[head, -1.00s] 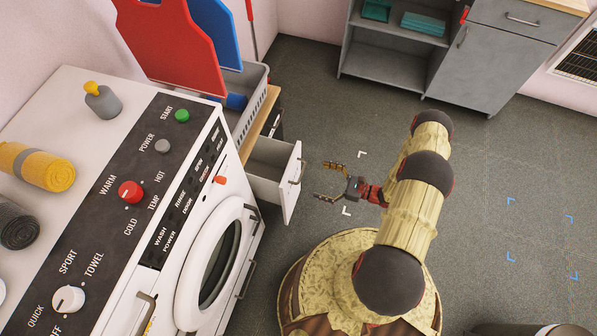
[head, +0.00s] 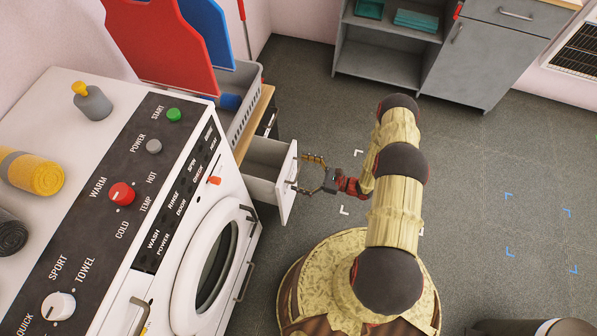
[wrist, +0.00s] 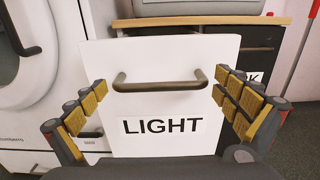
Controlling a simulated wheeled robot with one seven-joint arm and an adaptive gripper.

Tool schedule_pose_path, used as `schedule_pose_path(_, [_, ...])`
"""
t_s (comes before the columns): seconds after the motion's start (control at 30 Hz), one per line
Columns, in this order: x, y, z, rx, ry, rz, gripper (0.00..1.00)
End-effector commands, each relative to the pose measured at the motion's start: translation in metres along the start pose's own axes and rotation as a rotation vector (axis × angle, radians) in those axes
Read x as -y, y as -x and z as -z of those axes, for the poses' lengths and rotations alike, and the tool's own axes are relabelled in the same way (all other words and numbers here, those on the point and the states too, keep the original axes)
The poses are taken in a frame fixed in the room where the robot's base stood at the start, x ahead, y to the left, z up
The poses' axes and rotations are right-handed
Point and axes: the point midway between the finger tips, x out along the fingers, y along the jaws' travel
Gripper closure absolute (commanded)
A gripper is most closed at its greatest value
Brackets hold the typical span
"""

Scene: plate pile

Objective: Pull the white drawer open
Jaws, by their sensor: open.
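The white drawer (head: 288,184) is part-way out of its cabinet beside the washing machine. In the wrist view its front (wrist: 163,75) bears a label reading LIGHT and a dark bar handle (wrist: 160,82). My gripper (head: 301,174) is open at the drawer front, with its fingertips close to the handle. In the wrist view the yellow-padded fingers (wrist: 165,95) stand wide apart, one on each side of the handle. I cannot tell whether they touch the drawer front.
The washing machine (head: 170,215) stands directly left of the drawer. A grey basket (head: 246,112) sits on the wooden cabinet top (head: 258,118) above it. A grey cabinet (head: 480,60) stands at the back. The floor (head: 480,190) to the right of my arm is clear.

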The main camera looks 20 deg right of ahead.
Motion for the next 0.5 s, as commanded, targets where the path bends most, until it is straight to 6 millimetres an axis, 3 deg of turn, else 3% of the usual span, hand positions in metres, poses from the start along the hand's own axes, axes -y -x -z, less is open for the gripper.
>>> schedule_pose_path(0.07, [0.0,0.0001,-0.0001,0.0,0.0,0.0,0.0])
schedule_pose_path(0.5, [0.0,0.0003,0.0001,0.0,0.0,0.0,0.25])
